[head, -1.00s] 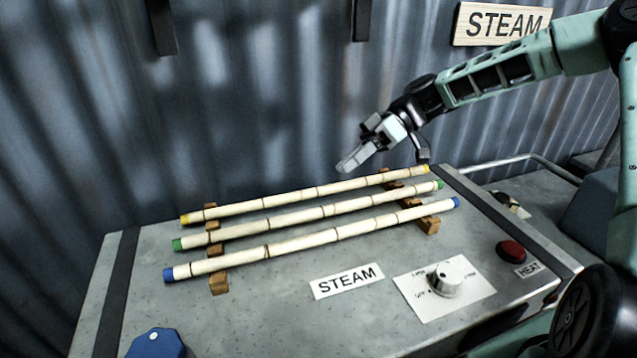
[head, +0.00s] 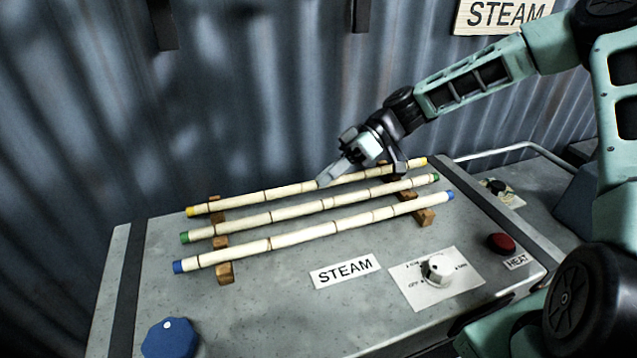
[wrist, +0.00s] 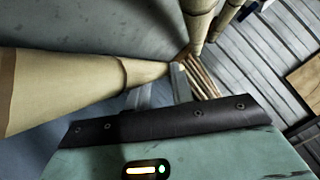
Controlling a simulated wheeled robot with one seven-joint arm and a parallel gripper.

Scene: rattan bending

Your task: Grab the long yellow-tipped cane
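The yellow-tipped cane (head: 255,198) is the rearmost of three pale canes lying side by side on wooden supports. Its yellow ends show at left and right. My gripper (head: 325,180) is at the middle of this cane, pointing down and left, and hides a short stretch of it. In the wrist view, a large pale cane (wrist: 65,85) runs from the left toward the fingertips (wrist: 160,90). The two fingers appear apart, with a gap between them. The cane overlaps the fingers, and I cannot tell whether it lies between them.
The green-tipped cane (head: 300,211) and blue-tipped cane (head: 310,232) lie just in front. A dial (head: 436,268), a red button (head: 501,243) and a blue knob (head: 170,338) sit on the grey bench top (head: 265,315). A corrugated wall stands close behind.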

